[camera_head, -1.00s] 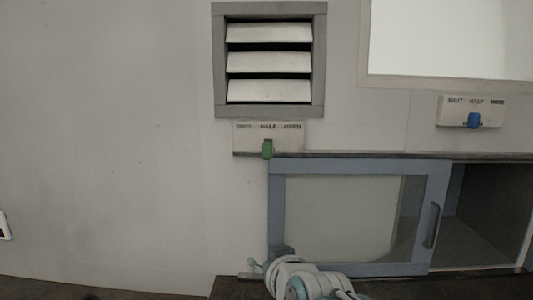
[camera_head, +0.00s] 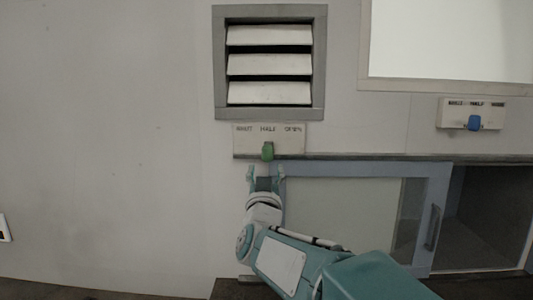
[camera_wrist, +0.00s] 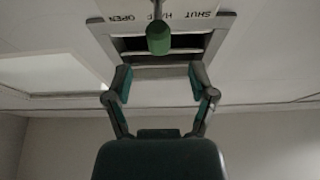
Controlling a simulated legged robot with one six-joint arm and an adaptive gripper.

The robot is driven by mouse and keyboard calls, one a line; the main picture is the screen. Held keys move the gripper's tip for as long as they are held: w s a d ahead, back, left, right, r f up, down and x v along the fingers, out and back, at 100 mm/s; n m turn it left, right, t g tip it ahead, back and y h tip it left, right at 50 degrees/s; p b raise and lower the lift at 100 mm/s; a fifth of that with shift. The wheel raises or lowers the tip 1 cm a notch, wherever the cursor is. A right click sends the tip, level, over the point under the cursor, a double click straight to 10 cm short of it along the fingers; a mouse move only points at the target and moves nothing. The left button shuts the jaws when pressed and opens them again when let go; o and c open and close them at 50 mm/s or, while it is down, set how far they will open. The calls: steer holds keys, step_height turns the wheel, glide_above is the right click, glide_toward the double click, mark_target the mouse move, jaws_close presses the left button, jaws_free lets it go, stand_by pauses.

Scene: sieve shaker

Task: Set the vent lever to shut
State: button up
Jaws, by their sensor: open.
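The green vent lever (camera_head: 267,151) hangs on a pale plate (camera_head: 243,144) marked SHUT, HALF and OPEN, below the louvred vent (camera_head: 318,60). The lever stands under HALF. The vent slats are tilted with dark gaps between them. My gripper (camera_head: 265,172) is just below the lever, pointing up, open and empty. In the wrist view the lever's green knob (camera_wrist: 159,40) lies beyond and between the spread fingers of my gripper (camera_wrist: 160,82), apart from them. The plate's lettering is upside down there, with SHUT on the right.
A second plate with a blue lever (camera_head: 474,122) is on the right, below a bright panel (camera_head: 450,40). A narrow ledge (camera_head: 350,157) runs beneath the plates. Below it is a blue-framed sliding glass door (camera_head: 437,185) with a handle.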

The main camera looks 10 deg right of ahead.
mark_target(267, 156)
steer(key=x, duration=0.7)
jaws_close()
